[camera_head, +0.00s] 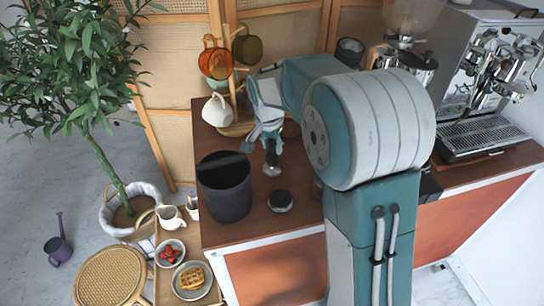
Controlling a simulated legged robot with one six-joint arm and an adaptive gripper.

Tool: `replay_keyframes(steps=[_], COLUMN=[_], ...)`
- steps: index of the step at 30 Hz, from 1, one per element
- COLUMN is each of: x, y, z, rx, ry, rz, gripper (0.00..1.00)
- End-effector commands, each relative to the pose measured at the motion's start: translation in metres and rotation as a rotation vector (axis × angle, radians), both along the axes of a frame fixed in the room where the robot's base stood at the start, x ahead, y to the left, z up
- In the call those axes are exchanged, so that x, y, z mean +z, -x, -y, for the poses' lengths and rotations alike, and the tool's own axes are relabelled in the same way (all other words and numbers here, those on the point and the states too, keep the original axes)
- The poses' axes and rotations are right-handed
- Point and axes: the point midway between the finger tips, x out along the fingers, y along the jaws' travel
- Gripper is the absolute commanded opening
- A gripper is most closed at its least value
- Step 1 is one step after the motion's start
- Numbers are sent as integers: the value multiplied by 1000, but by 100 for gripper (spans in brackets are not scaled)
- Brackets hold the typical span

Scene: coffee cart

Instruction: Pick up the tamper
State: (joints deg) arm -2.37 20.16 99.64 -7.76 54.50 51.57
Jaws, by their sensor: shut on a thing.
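The tamper (272,169) has a round silvery metal base and hangs upright, base down, under my gripper (269,142). My gripper is shut on its upper part, and the fingers hide most of its handle. I cannot tell whether the base touches the brown counter (230,239) or is a little above it.
A black cylindrical bin (226,188) stands left of the tamper, with a dark round puck-like tool (280,201) in front. Behind is a cup tree (233,127) with hanging mugs and a white jug (217,111). An espresso machine (482,70) stands at the right.

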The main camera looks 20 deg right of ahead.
Motion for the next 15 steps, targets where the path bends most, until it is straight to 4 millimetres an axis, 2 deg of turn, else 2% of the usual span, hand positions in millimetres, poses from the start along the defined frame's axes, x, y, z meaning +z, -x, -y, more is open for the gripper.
replay_keyframes(steps=[5, 10, 15], x=[9, 33, 54], y=[0, 0, 20], z=[0, 0, 0], rx=[0, -1, 0], ry=[0, 0, 0], rz=[1, 4, 3], gripper=[0, 0, 0])
